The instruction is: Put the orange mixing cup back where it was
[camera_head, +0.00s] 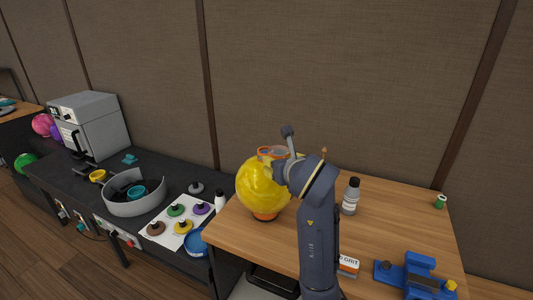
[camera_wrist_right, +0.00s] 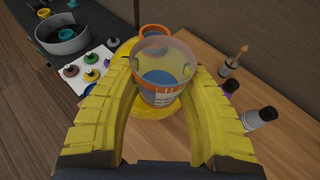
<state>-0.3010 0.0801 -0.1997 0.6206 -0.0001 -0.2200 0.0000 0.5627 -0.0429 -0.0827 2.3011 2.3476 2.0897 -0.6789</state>
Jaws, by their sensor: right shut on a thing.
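The orange mixing cup (camera_wrist_right: 160,96) is a clear-walled cup with an orange band and a grey-blue inside. My right gripper (camera_wrist_right: 164,72) has its two yellow ribbed fingers shut around it, seen in the right wrist view from above its open mouth. In the head view, an orange rim (camera_head: 271,150) shows at the top of a yellow ball (camera_head: 262,186), beside my right gripper (camera_head: 282,164), which is partly hidden by my wrist. The ball stands on an orange base (camera_head: 265,215) on the wooden table (camera_head: 390,235). My left gripper is not in view.
A grey bottle (camera_head: 351,197) stands right of my arm. A blue machine (camera_head: 418,275), an orange-and-white box (camera_head: 348,265) and a green spool (camera_head: 440,201) are on the table. The dark bench holds a grey round bin (camera_head: 134,204) and a white sheet with coloured holders. The table's right-middle is clear.

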